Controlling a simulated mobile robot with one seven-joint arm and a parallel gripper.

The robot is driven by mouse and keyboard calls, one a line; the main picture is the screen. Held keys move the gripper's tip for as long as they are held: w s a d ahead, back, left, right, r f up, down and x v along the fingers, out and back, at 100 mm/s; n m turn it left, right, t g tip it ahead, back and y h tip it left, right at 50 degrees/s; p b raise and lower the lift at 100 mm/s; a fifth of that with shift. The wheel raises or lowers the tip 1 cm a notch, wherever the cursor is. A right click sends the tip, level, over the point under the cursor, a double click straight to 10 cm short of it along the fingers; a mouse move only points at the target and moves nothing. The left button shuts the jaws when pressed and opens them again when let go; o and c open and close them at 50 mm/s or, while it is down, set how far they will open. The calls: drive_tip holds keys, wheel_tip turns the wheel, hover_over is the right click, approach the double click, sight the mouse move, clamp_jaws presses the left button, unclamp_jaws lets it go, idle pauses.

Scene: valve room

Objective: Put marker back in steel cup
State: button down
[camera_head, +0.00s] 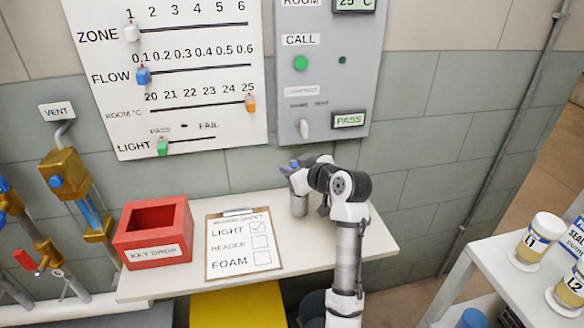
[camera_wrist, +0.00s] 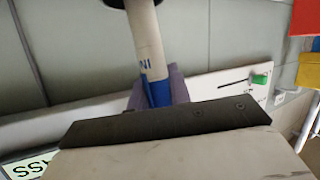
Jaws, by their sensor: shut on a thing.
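My gripper (camera_head: 296,165) is over the shelf, below the grey panel. In the wrist view, its purple-grey fingers (camera_wrist: 156,92) are shut on the marker (camera_wrist: 148,45). The marker has a white barrel with dark lettering and a blue section between the fingers. The far end of the marker meets a dark shape at the top edge, and I cannot tell what that shape is. The steel cup (camera_head: 299,204) stands on the shelf (camera_head: 330,235), just below my gripper in the head view. The cup's mouth is hidden, so I cannot tell whether the marker reaches into it.
A clipboard (camera_head: 242,246) with a checklist and a red key drop box (camera_head: 153,232) are on the shelf left of the cup. The slider board (camera_head: 185,75) and grey panel (camera_head: 330,70) are on the wall behind. A side table (camera_head: 500,270) with jars is at right.

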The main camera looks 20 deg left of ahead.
drive_tip(key=c, duration=1.2)
unclamp_jaws()
drive_tip(key=b+v, duration=0.2)
drive_tip(key=v, duration=1.2)
drive_tip(key=shift+b, duration=0.35)
drive_tip(key=shift+a+f, duration=0.1)
